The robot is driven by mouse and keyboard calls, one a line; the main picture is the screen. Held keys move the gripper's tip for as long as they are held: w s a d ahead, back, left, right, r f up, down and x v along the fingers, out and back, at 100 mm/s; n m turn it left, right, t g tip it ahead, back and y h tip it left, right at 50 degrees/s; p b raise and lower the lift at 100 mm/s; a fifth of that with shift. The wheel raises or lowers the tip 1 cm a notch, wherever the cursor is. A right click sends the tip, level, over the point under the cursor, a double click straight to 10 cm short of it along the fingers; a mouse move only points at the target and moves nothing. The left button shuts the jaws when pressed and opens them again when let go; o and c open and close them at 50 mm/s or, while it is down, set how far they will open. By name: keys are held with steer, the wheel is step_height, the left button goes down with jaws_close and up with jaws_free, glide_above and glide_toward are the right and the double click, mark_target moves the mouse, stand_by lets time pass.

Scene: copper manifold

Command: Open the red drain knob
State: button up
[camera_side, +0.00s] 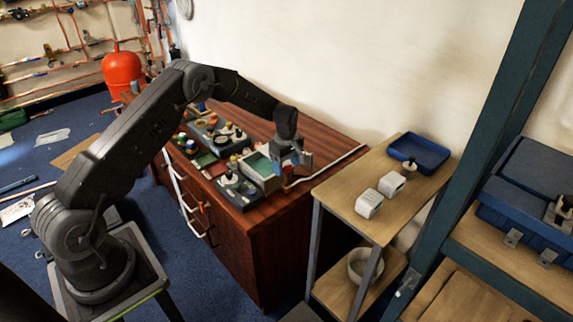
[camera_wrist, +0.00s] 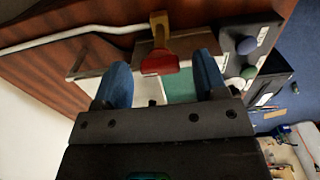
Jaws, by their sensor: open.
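A red knob (camera_wrist: 159,62) on a brass-coloured stem (camera_wrist: 158,25) shows in the wrist view, beside a white pipe (camera_wrist: 70,38). My gripper (camera_wrist: 161,69) has its two blue fingers apart, one on each side of the red knob in the picture. I cannot tell whether either finger touches it or how deep it sits between them. In the side view my gripper (camera_side: 293,163) is over the right end of the dark wooden cabinet (camera_side: 262,230). The red knob is not clearly visible there, and a small yellowish part (camera_side: 288,187) shows just below the gripper.
A box with a green inside (camera_side: 257,166) and dark trays with small parts (camera_side: 215,135) stand on the cabinet, left of my gripper. The white pipe (camera_side: 335,166) crosses the cabinet's right end. A shelf (camera_side: 400,205) with white blocks and a blue tray (camera_side: 418,153) stands to the right.

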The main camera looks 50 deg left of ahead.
steer(key=shift+c, duration=0.5)
steer(key=c, duration=0.8)
steer(key=shift+m, duration=0.4)
steer(key=m, duration=0.3)
steer(key=shift+m, duration=0.4)
steer(key=m, duration=1.3)
steer(key=shift+m, duration=0.3)
